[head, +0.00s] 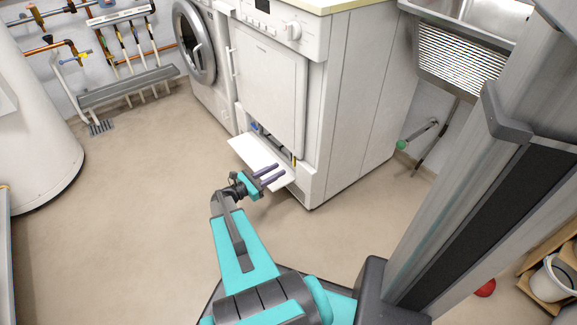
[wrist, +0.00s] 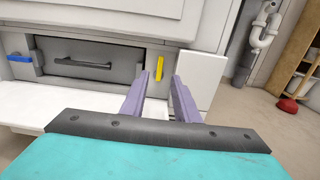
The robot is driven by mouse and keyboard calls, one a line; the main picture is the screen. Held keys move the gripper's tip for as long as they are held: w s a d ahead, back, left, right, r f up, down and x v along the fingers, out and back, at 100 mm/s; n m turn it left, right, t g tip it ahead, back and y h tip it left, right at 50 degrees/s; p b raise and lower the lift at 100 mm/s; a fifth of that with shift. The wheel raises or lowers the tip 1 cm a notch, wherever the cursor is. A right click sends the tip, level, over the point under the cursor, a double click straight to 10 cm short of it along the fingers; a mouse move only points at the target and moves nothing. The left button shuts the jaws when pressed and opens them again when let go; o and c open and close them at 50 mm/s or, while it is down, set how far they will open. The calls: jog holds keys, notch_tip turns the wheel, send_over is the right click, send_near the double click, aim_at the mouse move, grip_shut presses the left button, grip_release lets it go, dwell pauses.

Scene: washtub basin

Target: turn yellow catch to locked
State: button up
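A yellow catch (wrist: 187,66) stands nearly upright, slightly tilted, at the right end of the recess low on the white machine in the wrist view. In the head view a bit of yellow (head: 294,160) shows at the recess. My gripper (wrist: 160,82) is open and empty. Its two purple fingers point at the recess, apart from the catch. In the head view my gripper (head: 276,175) is over the lowered white flap.
A grey panel with a dark handle (wrist: 82,63) fills the recess, with a blue catch (wrist: 18,58) lying level at its left. The white flap (head: 250,152) hangs open in front of the machine. Floor (head: 140,215) to the left is clear.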

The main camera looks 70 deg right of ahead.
jog(key=shift+b+x, duration=0.9)
jog(key=shift+x, duration=2.7)
jog(key=shift+r, duration=0.1)
jog(key=shift+c, duration=0.4)
grip_shut()
